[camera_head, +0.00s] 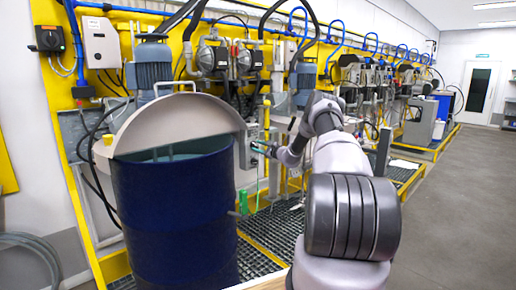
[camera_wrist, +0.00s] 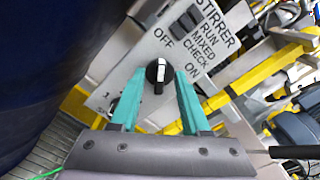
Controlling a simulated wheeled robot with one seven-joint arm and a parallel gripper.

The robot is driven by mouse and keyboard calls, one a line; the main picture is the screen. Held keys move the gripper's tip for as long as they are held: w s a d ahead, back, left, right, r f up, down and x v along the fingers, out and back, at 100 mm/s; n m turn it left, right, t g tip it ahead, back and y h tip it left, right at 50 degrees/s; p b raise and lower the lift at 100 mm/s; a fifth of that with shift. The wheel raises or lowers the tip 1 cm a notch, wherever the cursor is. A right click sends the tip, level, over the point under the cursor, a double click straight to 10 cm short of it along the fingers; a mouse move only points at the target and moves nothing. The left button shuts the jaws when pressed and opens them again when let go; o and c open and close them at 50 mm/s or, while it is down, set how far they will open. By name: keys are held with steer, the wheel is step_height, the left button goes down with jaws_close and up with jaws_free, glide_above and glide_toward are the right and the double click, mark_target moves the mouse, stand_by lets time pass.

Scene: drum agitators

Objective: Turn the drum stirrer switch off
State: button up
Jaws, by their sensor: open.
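The stirrer switch (camera_wrist: 158,72) is a round black knob with a white pointer stripe, on a light panel (camera_wrist: 150,48) marked STIRRER, OFF and ON. The panel looks tilted in the wrist view. The stripe runs nearly up and down in that view; I cannot tell which label it selects. My gripper (camera_wrist: 160,80) is open, with one teal finger on each side of the knob. I cannot tell whether either finger touches it. In the head view my gripper (camera_head: 262,148) is at the grey control box (camera_head: 246,148) right of the blue drum (camera_head: 175,215); the knob is hidden there.
The drum with its raised half-round lid (camera_head: 178,118) stands close on the left. Yellow frames (camera_wrist: 255,72), hoses and pumps (camera_head: 213,58) crowd the wall behind. Metal grating (camera_head: 268,240) lies below. The grey floor (camera_head: 455,220) at the right is clear.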

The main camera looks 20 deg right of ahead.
steer(key=v, duration=1)
steer(key=shift+s, duration=0.3)
steer(key=shift+d, duration=0.1)
